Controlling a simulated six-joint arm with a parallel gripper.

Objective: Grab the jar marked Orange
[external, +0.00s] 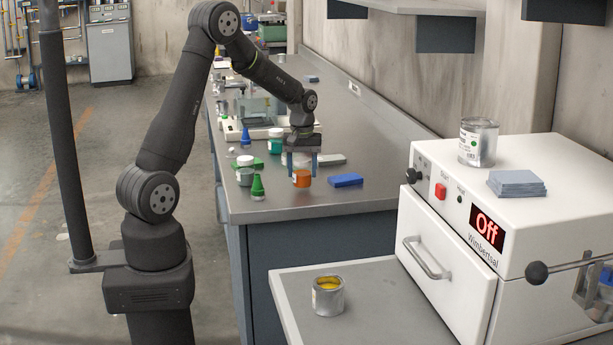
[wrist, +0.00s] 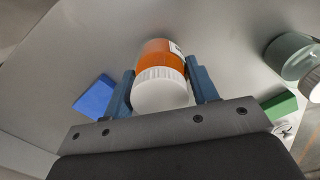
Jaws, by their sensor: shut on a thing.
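The orange jar (external: 301,178) stands upright on the grey bench near its front end. In the wrist view the jar (wrist: 158,55) has an orange body, a white ribbed lid and part of a white label; the label's writing cannot be read. My gripper (external: 302,165) points down over the jar. Its two blue fingers, also in the wrist view (wrist: 160,88), are shut on the jar, one on each side. The jar's base seems to be at the bench top.
A blue block (external: 345,180) lies just right of the jar. A white machine (external: 480,215) stands at the front right.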

